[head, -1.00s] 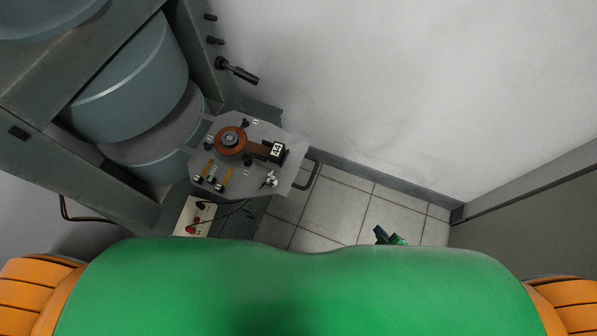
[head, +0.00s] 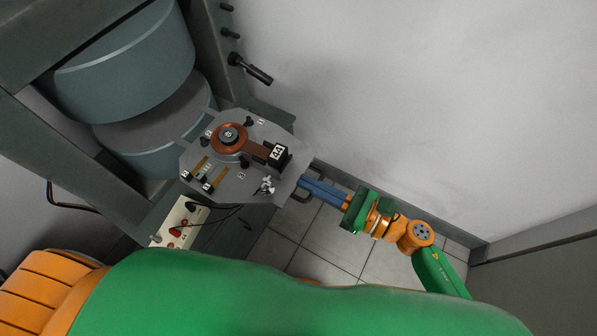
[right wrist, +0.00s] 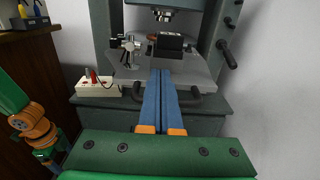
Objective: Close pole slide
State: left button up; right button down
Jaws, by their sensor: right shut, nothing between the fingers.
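The slide is a grey plate (head: 232,188) sticking out of the gap between two blue-grey magnet poles (head: 128,80). It carries a copper-brown disc (head: 229,138) and a black block marked 44 (head: 277,154). A dark bar handle is at its outer end, and it also shows in the right wrist view (right wrist: 195,98). My right gripper (head: 303,182) is shut and empty, its blue fingers together at the handle end. In the right wrist view the fingers (right wrist: 160,72) cross over the handle and hide its middle. I cannot tell whether they touch.
A cream socket box (head: 184,221) with a red plug and black leads sits beside the slide. A black lever (head: 250,69) projects from the magnet frame. A white wall (head: 400,90) stands close on the right. Tiled floor (head: 335,235) is clear below.

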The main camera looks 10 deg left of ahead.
aim_at(284, 172)
jog(key=shift+x, duration=1.6)
pick_arm(q)
jog(key=shift+r, duration=0.4)
